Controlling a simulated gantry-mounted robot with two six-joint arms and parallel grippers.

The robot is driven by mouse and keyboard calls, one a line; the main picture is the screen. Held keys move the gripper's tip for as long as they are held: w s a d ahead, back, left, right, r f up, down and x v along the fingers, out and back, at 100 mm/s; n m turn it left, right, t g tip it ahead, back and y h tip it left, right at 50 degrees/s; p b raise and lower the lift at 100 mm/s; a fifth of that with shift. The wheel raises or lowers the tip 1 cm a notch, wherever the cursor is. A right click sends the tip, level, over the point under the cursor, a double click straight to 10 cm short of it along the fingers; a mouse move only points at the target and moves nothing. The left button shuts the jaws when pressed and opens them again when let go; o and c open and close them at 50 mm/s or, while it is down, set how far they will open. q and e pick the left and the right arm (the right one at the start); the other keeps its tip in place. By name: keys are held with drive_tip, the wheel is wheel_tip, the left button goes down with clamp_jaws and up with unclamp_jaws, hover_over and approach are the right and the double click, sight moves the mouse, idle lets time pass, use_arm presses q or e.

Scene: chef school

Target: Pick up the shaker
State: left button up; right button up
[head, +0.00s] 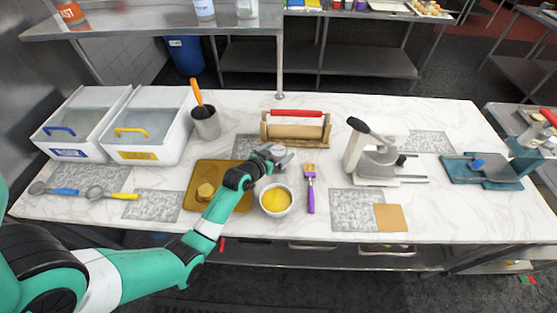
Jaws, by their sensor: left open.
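A small round silvery object (278,151), which looks like the shaker, sits on the marble counter behind the yellow bowl. My left gripper (280,158) is open right at it, with the fingers close around or beside it. I cannot tell whether they touch it. The gripper and wrist hide part of the object. My right gripper is not in view.
A tan tray (232,171) lies under my forearm.

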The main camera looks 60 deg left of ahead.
use_arm(q)
drive_tip(key=c, duration=1.5)
drive_tip(key=shift+r, duration=0.1)
